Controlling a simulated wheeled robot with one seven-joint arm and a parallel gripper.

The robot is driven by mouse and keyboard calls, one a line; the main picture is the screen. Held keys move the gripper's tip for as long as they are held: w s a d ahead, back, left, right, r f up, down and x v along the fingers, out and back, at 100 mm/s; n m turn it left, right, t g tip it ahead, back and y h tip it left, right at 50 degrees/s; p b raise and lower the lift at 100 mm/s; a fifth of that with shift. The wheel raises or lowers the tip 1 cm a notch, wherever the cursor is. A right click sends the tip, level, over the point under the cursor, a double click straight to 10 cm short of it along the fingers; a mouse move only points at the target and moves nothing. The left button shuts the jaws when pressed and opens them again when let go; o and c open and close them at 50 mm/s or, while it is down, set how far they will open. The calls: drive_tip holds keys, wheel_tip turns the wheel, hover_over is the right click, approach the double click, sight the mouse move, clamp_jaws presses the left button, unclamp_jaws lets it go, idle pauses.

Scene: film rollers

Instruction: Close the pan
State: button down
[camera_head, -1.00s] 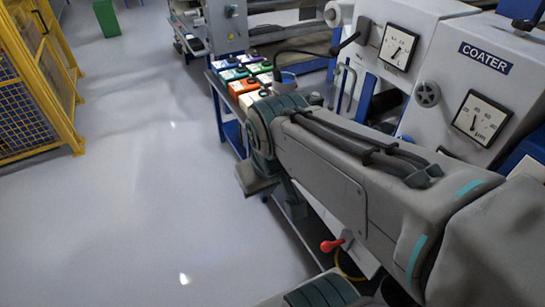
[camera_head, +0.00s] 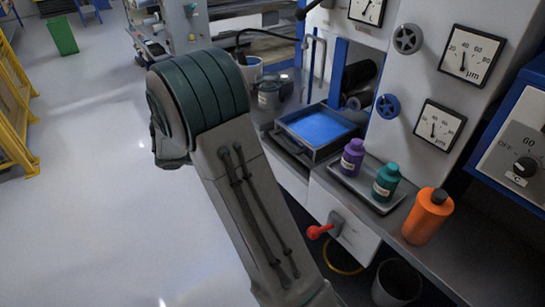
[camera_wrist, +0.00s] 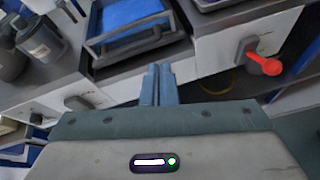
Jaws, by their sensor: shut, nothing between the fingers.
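The pan (camera_head: 334,147) is a dark-rimmed tray with bright blue in it. It stands on the grey bench below the coater's roller opening, its near part sticking out in front of the opening. The pan also shows at the top of the wrist view (camera_wrist: 138,40), with a grey bar along its near side. My gripper (camera_wrist: 158,68) is shut and empty. In the wrist view its fingertips point toward the bench edge just below the pan, with a gap that I cannot judge. In the head view my gripper is hidden behind my arm.
Purple (camera_head: 352,158) and teal (camera_head: 386,182) bottles stand on a tray right of the pan. An orange bottle (camera_head: 427,216) stands farther right. A red-handled lever (camera_head: 318,231) sticks out from the bench front. A grey can (camera_head: 268,95) stands left of the pan.

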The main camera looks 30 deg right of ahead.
drive_tip(key=w+f+n+t+h+b, duration=0.2)
drive_tip(key=w+f+n, duration=0.1)
drive_tip(key=w+f, duration=0.25)
drive_tip(key=s+x, duration=0.1)
drive_tip(key=x, duration=1.2)
drive_tip(key=shift+w+d, duration=0.2)
drive_tip(key=shift+d, duration=0.1)
drive_tip(key=shift+d, duration=0.1)
